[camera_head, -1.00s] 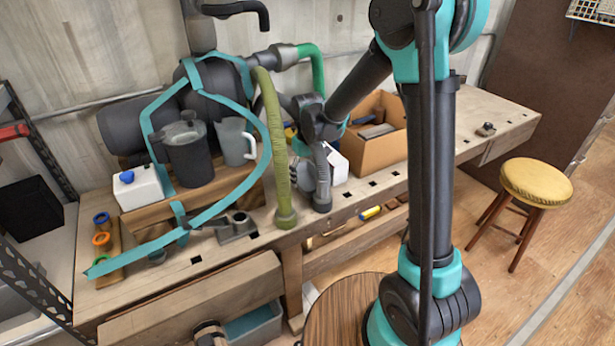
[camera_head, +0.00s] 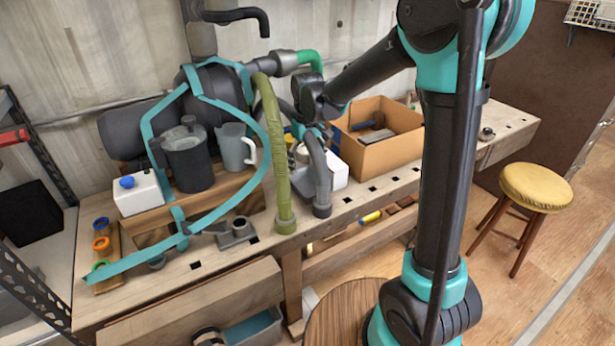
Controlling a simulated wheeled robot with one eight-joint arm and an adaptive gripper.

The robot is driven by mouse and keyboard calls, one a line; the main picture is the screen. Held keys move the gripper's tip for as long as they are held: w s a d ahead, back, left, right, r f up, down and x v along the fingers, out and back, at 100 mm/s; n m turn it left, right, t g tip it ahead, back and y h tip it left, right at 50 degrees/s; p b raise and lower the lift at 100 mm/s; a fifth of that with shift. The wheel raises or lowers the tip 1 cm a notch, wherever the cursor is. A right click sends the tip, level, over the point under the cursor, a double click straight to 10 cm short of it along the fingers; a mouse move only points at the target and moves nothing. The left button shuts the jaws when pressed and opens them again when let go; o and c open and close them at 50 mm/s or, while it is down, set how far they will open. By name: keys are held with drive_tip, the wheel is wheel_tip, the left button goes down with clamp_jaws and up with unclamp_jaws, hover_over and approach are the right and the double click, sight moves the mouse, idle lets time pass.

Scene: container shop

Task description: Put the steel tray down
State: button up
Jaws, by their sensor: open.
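A flat grey piece that looks like the steel tray (camera_head: 299,188) lies low on the workbench, between the green hose and the grey upright pipe. Most of it is hidden by these pipes, so I cannot tell its full outline. My gripper (camera_head: 309,130) is above and behind it, at the end of my dark arm, beside the cardboard box. It is open and looks apart from the tray. The fingertips are small and partly hidden by the grey pipe.
A cardboard box (camera_head: 388,152) with items and a white box (camera_head: 339,172) stand close to the right of my gripper. The green hose (camera_head: 272,150) and grey pipe (camera_head: 320,172) rise in front. Dark and grey jugs (camera_head: 187,165) stand left. The bench's right end is mostly clear.

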wheel_tip(320, 180, up, 5)
drive_tip(key=shift+f, duration=0.1)
idle(0.3)
